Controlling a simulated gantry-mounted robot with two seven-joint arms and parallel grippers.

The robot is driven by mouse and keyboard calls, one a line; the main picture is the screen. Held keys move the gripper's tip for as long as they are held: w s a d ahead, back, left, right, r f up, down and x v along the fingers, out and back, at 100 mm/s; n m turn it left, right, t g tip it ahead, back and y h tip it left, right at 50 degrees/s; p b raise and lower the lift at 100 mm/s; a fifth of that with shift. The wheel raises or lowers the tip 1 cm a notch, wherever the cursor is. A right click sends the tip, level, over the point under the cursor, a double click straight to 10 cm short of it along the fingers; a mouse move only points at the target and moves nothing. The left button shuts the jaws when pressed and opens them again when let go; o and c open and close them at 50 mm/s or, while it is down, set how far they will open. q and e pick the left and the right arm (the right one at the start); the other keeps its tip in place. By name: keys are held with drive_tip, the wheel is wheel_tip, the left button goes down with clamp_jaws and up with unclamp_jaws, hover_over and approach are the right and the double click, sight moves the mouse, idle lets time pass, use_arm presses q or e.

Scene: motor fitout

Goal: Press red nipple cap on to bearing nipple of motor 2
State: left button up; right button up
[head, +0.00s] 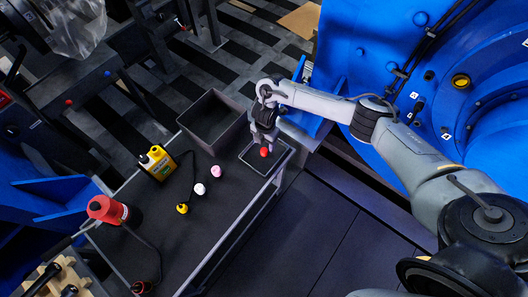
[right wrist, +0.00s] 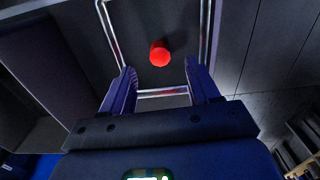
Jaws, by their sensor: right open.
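The red nipple cap (head: 264,152) sits in a shallow dark tray with a pale rim (head: 286,158) at the far right corner of the trolley. In the right wrist view the red cap (right wrist: 160,54) stands alone on the tray floor, beyond and between my fingertips. My right gripper (head: 263,140) is over the tray, pointing down, with nothing between its fingers. It also shows in the right wrist view (right wrist: 164,82), with its fingers spread apart. A big blue motor housing (head: 352,45) fills the upper right; I cannot tell its number or the bearing nipple. My left gripper is not in view.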

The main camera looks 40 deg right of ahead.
sight(264, 150)
drive_tip(key=f, duration=0.1)
drive_tip(key=f+b, duration=0.1)
drive_tip(key=f, duration=0.1)
drive_tip(key=f+b, duration=0.1)
drive_tip(key=f, duration=0.1)
drive_tip(key=shift+a, duration=0.25)
drive_tip(key=shift+r, duration=0.1)
drive_tip(key=c, duration=1.1)
drive_tip(key=shift+r, duration=0.15)
